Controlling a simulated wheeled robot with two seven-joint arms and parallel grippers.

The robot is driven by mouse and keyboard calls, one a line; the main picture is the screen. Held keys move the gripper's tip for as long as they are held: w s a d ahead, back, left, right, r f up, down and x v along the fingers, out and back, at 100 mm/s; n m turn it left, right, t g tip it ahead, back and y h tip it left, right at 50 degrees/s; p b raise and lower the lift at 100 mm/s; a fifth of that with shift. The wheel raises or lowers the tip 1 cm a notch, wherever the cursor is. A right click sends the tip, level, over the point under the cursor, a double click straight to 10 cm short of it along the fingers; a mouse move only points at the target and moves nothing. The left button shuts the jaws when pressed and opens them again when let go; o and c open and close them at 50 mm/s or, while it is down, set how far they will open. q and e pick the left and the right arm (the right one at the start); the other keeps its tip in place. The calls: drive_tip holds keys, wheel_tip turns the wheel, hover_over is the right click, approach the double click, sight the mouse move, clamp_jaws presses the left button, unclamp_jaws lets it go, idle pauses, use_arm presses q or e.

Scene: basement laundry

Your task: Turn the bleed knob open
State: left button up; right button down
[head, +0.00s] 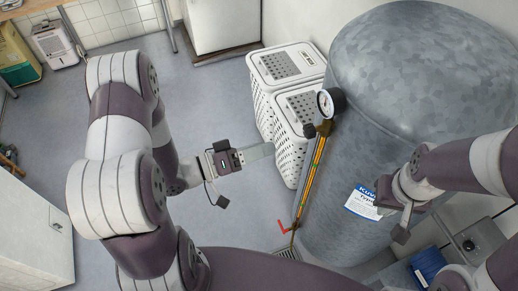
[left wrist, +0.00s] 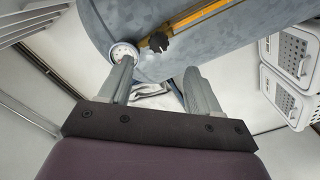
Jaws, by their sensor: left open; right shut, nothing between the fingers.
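The black bleed knob (head: 310,131) sits on the upper part of a thin yellow-brown pipe (head: 314,172), just below a round gauge (head: 326,103). My left gripper (head: 272,150) is open and empty, to the left of the knob and apart from it. In the left wrist view the knob (left wrist: 158,42) shows beyond the gap between the fingertips, and the gauge (left wrist: 123,53) lies behind the left finger. My right gripper (head: 402,228) is shut and empty, in front of the tank. The knob's turn position is too small to tell.
A large grey metal tank (head: 410,75) stands behind the pipe. A red lever (head: 283,228) is low on the pipe. A blue item (head: 427,265) lies at lower right.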

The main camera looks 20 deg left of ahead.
sight(305, 132)
use_arm(q)
drive_tip(key=w+d+m+p, duration=0.1)
drive_tip(key=w+d+m, duration=0.1)
drive_tip(key=d+m, duration=0.1)
drive_tip(key=w+d+m+p, duration=0.1)
drive_tip(key=w+d+m, duration=0.2)
drive_tip(key=w+d+m+p, duration=0.2)
drive_tip(key=d+m, duration=0.1)
drive_tip(key=shift+w+d+r+m, duration=0.3)
drive_tip(key=shift+d, duration=0.1)
